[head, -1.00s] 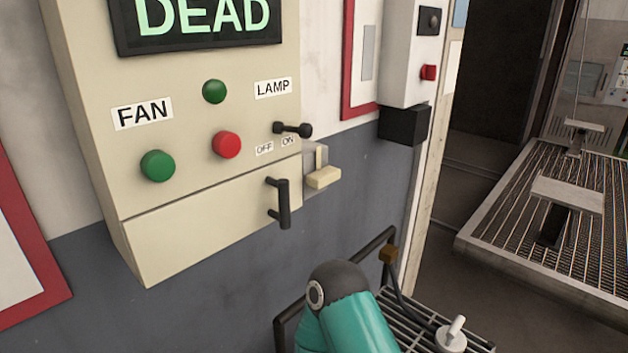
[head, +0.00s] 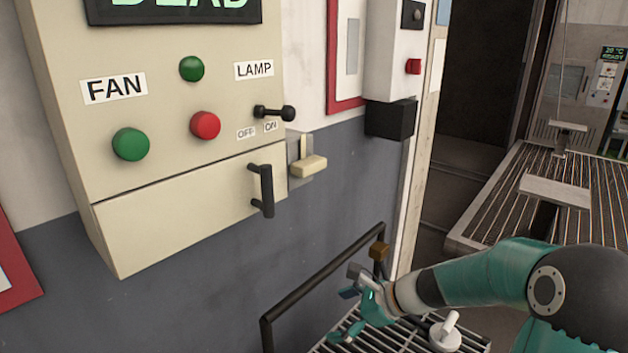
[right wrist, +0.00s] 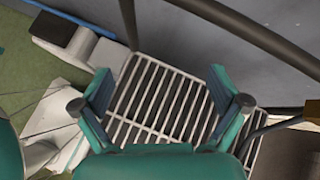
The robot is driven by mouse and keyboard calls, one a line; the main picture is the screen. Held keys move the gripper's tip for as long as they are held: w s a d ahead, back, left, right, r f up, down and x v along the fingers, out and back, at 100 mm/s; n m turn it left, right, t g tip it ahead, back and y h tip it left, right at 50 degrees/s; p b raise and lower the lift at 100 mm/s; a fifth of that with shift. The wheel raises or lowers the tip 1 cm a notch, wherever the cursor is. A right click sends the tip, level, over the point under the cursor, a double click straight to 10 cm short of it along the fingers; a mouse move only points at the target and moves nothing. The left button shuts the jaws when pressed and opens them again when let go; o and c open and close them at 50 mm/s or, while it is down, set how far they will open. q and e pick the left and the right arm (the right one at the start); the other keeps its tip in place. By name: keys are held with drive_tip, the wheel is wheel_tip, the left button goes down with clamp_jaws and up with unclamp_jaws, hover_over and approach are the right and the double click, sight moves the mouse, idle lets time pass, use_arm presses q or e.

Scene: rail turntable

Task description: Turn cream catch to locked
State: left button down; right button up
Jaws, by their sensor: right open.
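The cream catch (head: 310,166) is a small cream block handle on a grey plate at the right side of the cream cabinet (head: 180,215). It points outward to the right and slightly up. I can read no lock marking beside it. My right gripper (head: 348,308) is below the catch in the head view, clear of it, over a slatted grille. In the right wrist view my right gripper (right wrist: 163,95) is open and empty, with the grille behind its fingers. The catch does not show there. My left gripper is not in view.
A black handle (head: 262,190) and a black lamp lever (head: 274,113) stick out left of the catch. A dark rail (head: 320,283) borders the grille (head: 395,338) near my gripper. A white knob (head: 445,330) sits on the grille. The grey wall below the catch is bare.

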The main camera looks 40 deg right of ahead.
drive_tip(key=s+d+r+m+t+h+b, duration=0.1)
drive_tip(key=d+r+m+t, duration=0.15)
drive_tip(key=r, duration=0.55)
drive_tip(key=s+d+r+m+t+h, duration=0.1)
drive_tip(key=s+d+r+m+t, duration=0.15)
drive_tip(key=r, duration=0.55)
drive_tip(key=t, duration=0.4)
approach(316, 169)
drive_tip(key=shift+m, duration=0.3)
drive_tip(key=w+p, duration=0.1)
drive_tip(key=w, duration=0.2)
drive_tip(key=w+p, duration=0.1)
drive_tip(key=w, duration=0.3)
drive_tip(key=w+a+p, duration=0.1)
drive_tip(key=w, duration=0.2)
drive_tip(key=shift+w+a+r+p, duration=0.1)
drive_tip(key=shift+w+r+p, duration=0.1)
drive_tip(key=shift+p, duration=0.2)
drive_tip(key=c, duration=1.2)
drive_tip(key=shift+o, duration=0.2)
